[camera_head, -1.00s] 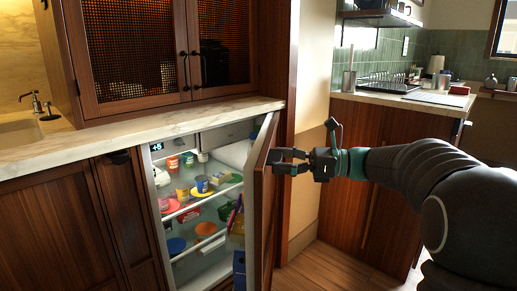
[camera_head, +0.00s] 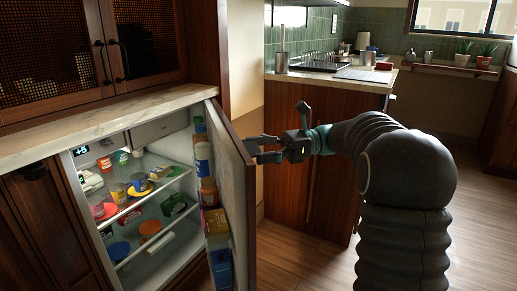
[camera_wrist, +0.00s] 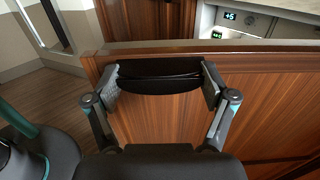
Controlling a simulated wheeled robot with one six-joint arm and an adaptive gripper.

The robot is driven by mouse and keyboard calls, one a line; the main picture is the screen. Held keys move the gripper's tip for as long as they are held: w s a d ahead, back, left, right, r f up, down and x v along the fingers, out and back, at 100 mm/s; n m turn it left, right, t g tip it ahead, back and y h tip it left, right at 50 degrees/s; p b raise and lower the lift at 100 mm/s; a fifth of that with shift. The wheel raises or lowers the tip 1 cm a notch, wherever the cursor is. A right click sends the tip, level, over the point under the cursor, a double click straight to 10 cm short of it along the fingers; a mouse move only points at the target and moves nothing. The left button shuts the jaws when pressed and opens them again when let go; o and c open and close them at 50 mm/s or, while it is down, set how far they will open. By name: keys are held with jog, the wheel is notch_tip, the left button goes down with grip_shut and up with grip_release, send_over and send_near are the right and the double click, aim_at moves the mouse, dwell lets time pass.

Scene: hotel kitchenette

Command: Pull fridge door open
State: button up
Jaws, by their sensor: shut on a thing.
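The fridge door (camera_head: 238,200) is a wood-fronted panel standing open, swung out from the white fridge interior (camera_head: 130,185). Its inner shelves with bottles and boxes face left. In the wrist view the door's wooden front (camera_wrist: 160,118) fills the middle, with a dark cup-shaped handle (camera_wrist: 158,86) near its top edge. My gripper (camera_head: 262,150) reaches the upper part of the door from the right. In the wrist view its two fingers (camera_wrist: 160,84) are closed on the two ends of the dark handle. In the head view the handle is mostly hidden by the fingers.
The marble counter (camera_head: 110,122) runs above the fridge, with mesh-front cabinets (camera_head: 60,55) over it. A second wooden counter unit (camera_head: 320,150) with a dish rack stands behind my arm. Wooden floor (camera_head: 310,262) is clear in front of the door.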

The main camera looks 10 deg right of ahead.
jog(key=o, duration=1.5)
jog(key=shift+c, duration=0.2)
notch_tip(320, 180, up, 10)
